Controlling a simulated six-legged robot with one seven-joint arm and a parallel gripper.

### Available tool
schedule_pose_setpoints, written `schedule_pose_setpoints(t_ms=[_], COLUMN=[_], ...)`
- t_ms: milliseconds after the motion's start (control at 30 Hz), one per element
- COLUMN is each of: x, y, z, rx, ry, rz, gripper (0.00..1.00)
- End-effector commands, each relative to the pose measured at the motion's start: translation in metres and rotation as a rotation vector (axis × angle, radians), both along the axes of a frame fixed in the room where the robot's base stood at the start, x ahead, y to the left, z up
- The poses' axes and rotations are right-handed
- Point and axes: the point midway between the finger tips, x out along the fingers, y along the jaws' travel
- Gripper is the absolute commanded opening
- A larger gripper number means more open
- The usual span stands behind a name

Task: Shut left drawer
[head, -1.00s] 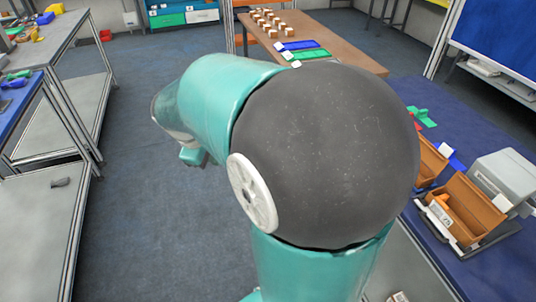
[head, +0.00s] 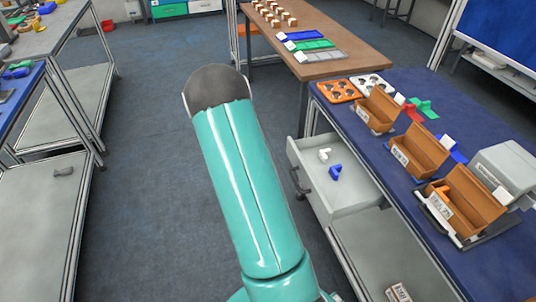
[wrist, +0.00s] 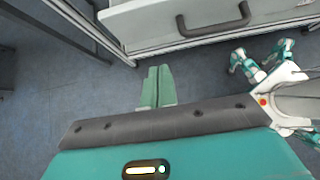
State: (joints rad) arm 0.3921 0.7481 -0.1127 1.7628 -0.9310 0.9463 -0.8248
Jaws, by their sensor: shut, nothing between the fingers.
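A grey-white drawer (head: 350,192) stands open under the blue-topped table at the right. A white piece (head: 324,154) and a blue piece (head: 336,173) lie in it. Its dark handle (head: 298,182) faces left. In the wrist view, a pale drawer front (wrist: 140,22) with a dark handle (wrist: 215,24) crosses the top. My gripper (wrist: 156,72) is shut and empty, its green fingertips just below that front's lower edge in the picture. I cannot tell whether they touch it. In the head view my gripper is hidden.
The blue table (head: 480,125) carries several brown bins (head: 418,150) and a grey box (head: 508,170). A brown table (head: 345,50) stands behind. Open floor (head: 130,180) lies between.

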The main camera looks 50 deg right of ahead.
Motion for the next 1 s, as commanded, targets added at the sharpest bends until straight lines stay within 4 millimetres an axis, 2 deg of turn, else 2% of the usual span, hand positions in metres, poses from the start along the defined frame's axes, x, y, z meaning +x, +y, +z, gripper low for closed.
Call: schedule_pose_setpoints(t_ms=[400,633,1000], x=[-0.031,-0.046,-0.048], y=[-0.049,-0.076,-0.081], z=[-0.059,-0.056,-0.056], rx=[0.003,0.001,0.001], ry=[0.001,-0.003,-0.002], rz=[-0.002,-0.001,0.001], gripper=[0.0,0.0,0.0])
